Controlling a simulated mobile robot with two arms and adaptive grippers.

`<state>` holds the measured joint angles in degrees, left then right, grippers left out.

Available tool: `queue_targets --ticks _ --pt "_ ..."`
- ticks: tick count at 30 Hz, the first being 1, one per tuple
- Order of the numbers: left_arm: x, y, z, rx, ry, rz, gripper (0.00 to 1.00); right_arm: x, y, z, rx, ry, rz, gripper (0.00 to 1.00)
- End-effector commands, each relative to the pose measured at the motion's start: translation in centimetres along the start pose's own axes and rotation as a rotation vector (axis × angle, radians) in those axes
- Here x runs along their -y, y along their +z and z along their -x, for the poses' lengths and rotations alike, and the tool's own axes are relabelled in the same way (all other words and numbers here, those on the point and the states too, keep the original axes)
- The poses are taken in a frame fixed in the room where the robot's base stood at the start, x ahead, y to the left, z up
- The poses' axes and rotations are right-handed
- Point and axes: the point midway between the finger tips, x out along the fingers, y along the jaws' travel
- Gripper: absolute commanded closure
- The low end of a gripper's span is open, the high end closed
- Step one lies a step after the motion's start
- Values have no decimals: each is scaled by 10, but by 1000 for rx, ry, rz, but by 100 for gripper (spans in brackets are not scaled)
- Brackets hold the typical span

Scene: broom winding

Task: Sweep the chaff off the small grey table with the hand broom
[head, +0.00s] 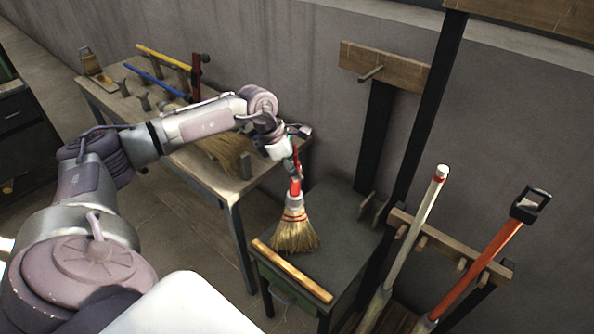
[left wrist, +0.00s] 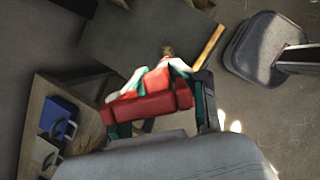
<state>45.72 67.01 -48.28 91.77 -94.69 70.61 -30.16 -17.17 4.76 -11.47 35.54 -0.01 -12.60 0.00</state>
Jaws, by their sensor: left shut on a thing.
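The hand broom (head: 295,229) has straw bristles with red stitching and a red handle. In the head view it stands nearly upright, bristles down, over the small grey table (head: 340,215). The bristle tips look to be at the tabletop; I cannot tell how firmly they touch. My left gripper (head: 292,160) is shut on the broom's handle above the bristles. The red handle (left wrist: 150,98) shows between its fingers in the left wrist view, where the bristles are mostly hidden. I cannot make out any chaff on the tabletop. My right gripper is not in view.
A wooden strip (head: 291,271) lies along the grey table's near edge. A larger workbench (head: 215,185) with tools and straw stands to the left. A wall stands close behind.

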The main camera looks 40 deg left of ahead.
Motion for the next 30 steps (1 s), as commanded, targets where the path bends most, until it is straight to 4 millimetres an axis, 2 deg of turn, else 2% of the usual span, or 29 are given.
queue_targets --ticks 3,5,21,30 --pt "-1 2 9 1 1 1 96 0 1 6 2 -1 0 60" --pt "-2 7 25 3 5 1 96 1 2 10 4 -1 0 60" --pt "-7 15 71 1 5 9 96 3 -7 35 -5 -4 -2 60" --pt "-8 17 81 1 6 11 96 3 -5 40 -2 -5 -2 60"
